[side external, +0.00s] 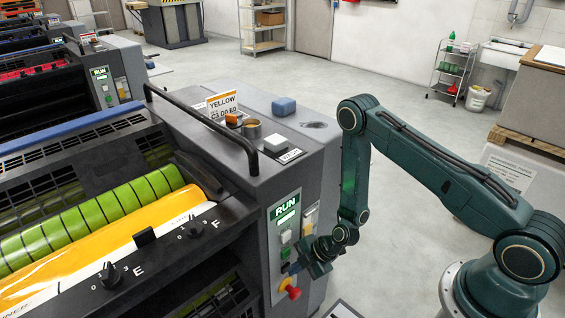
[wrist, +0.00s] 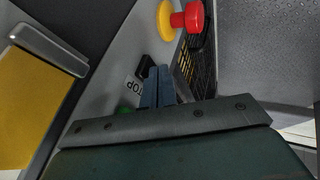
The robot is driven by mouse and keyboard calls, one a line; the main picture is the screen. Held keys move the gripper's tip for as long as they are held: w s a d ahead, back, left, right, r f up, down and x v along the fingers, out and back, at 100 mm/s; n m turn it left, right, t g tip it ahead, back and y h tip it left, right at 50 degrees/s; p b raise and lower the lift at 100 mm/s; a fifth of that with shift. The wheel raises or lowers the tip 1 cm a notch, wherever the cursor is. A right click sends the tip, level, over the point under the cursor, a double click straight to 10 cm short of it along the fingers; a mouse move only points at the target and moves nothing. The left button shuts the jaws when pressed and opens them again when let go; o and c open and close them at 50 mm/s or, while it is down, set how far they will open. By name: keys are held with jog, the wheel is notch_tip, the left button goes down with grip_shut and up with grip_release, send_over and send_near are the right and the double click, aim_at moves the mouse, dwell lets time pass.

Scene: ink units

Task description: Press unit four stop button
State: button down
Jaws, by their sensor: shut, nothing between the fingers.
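The near press unit's control panel (side external: 271,262) faces my arm, under a sign reading YELLOW (side external: 222,103). Its display (side external: 286,210) reads RUN in green. In the wrist view, a black button (wrist: 144,63) sits beside a small label (wrist: 132,85) that appears to read STOP upside down. My gripper (wrist: 155,70) is shut and empty, its tips right next to the black button; I cannot tell whether they touch it. In the side view my gripper (side external: 294,267) hides part of the panel.
A red mushroom button (wrist: 193,16) on a yellow base (wrist: 168,20) stands out beyond my fingertips; it also shows below my gripper in the side view (side external: 293,293). A green button (wrist: 125,110) is partly hidden by my gripper. A dark handrail (side external: 205,122) runs along the unit.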

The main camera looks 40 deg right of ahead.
jog(key=shift+w+r, duration=0.1)
jog(key=shift+w, duration=0.95)
jog(key=s+d+r, duration=0.3)
jog(key=s+r, duration=0.4)
jog(key=s, duration=0.2)
jog(key=shift+s+d+r, duration=0.35)
jog(key=shift+s, duration=0.05)
jog(key=shift+r, duration=0.1)
dwell(0.5)
